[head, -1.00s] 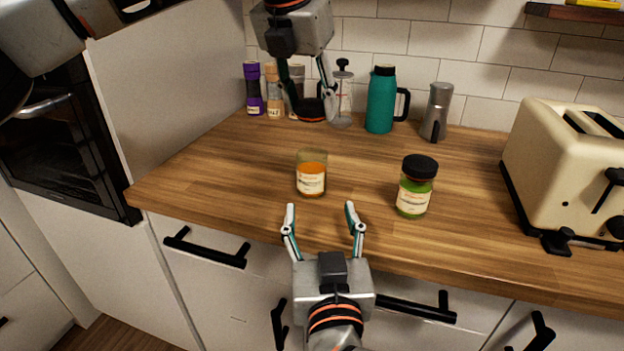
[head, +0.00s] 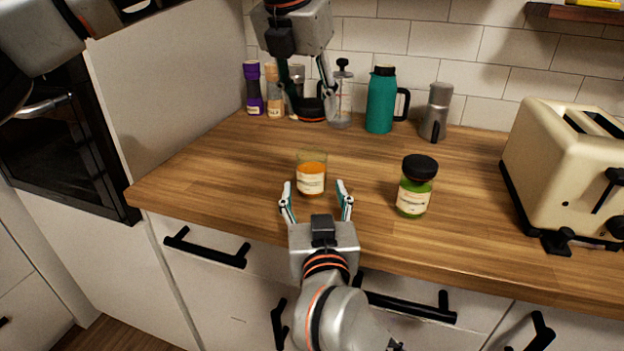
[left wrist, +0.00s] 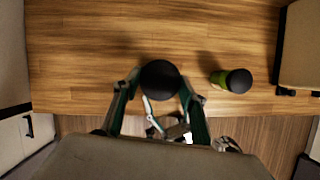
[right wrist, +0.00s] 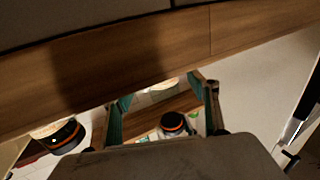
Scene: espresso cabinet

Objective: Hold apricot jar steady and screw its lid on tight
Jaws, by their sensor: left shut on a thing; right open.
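The apricot jar (head: 311,180), clear glass with orange contents and a pale label, stands upright and lidless near the counter's front edge. My left gripper (head: 311,100) is shut on the black lid (head: 310,110) and holds it above the counter. The lid shows as a black disc in the left wrist view (left wrist: 160,80), hiding what lies under it. My right gripper (head: 315,184) is open, its fingertips at the jar's near side, one toward each side. I cannot tell whether they touch the jar. In the right wrist view the jar is not clearly made out.
A green jar with a black lid (head: 415,188) stands to the right of the apricot jar. A cream toaster (head: 565,165) fills the right side. A teal jug (head: 381,100), a grey pot (head: 436,112) and several spice mills (head: 253,90) stand at the back. The counter between is clear.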

